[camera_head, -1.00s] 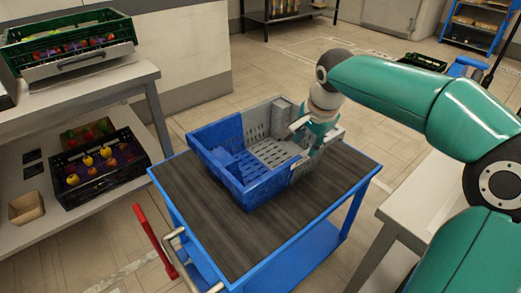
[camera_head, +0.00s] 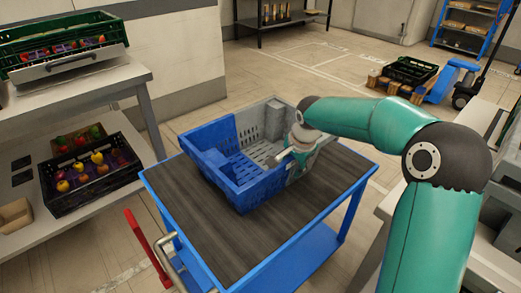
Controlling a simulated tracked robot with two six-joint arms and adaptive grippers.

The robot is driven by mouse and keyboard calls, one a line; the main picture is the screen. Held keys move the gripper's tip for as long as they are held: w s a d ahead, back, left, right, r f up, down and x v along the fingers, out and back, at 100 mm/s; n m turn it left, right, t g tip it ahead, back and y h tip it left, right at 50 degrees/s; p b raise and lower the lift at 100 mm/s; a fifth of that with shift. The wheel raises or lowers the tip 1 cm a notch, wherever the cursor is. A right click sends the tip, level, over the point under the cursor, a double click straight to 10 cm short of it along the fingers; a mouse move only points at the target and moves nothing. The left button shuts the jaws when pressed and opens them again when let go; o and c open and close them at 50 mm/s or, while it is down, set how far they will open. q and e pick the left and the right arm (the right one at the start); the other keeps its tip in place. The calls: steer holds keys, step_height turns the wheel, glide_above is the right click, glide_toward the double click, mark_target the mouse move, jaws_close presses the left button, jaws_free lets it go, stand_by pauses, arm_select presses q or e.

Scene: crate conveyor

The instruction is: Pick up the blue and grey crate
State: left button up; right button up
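The blue and grey crate (camera_head: 238,195) is empty and stands upright on the dark top of a blue cart (camera_head: 190,227). Its left part is blue and its right part is grey. My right gripper (camera_head: 293,160) is at the crate's grey right wall, with the arm coming in from the right. Its fingers are small and partly hidden at the wall, so I cannot tell whether they are closed on it. My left gripper is not in view.
A green crate (camera_head: 62,58) with produce stands on the upper left table, and a black crate (camera_head: 92,205) of fruit on the lower shelf. A red and metal handle (camera_head: 148,250) is at the cart's front left. A pallet jack (camera_head: 445,85) is at the back right.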

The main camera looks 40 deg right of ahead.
steer(key=shift+x, duration=1)
jaws_close()
